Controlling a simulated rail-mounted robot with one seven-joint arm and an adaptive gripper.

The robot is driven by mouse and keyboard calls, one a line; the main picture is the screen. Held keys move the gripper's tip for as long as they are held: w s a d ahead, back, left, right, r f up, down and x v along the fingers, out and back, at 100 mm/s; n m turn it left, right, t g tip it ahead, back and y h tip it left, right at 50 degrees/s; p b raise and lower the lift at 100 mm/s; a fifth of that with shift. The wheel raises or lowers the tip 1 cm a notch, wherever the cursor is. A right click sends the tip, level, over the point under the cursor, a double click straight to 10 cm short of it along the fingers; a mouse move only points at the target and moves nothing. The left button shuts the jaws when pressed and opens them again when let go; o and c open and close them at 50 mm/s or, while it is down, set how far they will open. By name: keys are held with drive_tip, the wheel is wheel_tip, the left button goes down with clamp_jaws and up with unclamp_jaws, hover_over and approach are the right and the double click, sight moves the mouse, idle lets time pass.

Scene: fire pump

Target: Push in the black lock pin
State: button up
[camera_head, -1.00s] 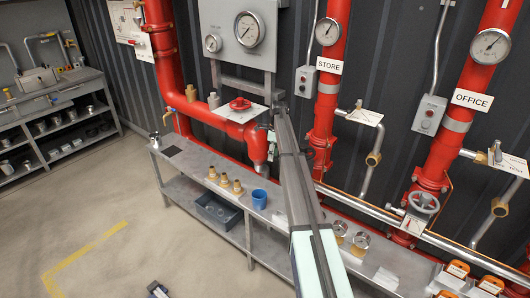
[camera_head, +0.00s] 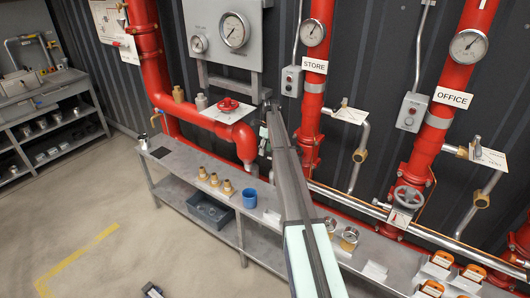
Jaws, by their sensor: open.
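I cannot make out the black lock pin in this view; it is too small or hidden. A red handwheel (camera_head: 228,104) sits on a white plate (camera_head: 225,115) above the bent red pipe (camera_head: 244,141). My arm reaches up from the bottom of the picture to this area. My gripper (camera_head: 263,149) is small and partly hidden by the arm, just right of the bent pipe's downturned end and above the bench. It is open, and I see nothing held in it.
A gauge panel (camera_head: 229,60) hangs above. Red risers (camera_head: 313,90) with side valves stand right of my arm. The floor at left is open.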

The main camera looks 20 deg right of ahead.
drive_tip(key=shift+s+a+f, duration=0.1)
drive_tip(key=shift+a+f, duration=0.05)
drive_tip(key=shift+f, duration=0.45)
drive_tip(key=shift+a+f, duration=0.1)
drive_tip(key=shift+f, duration=0.45)
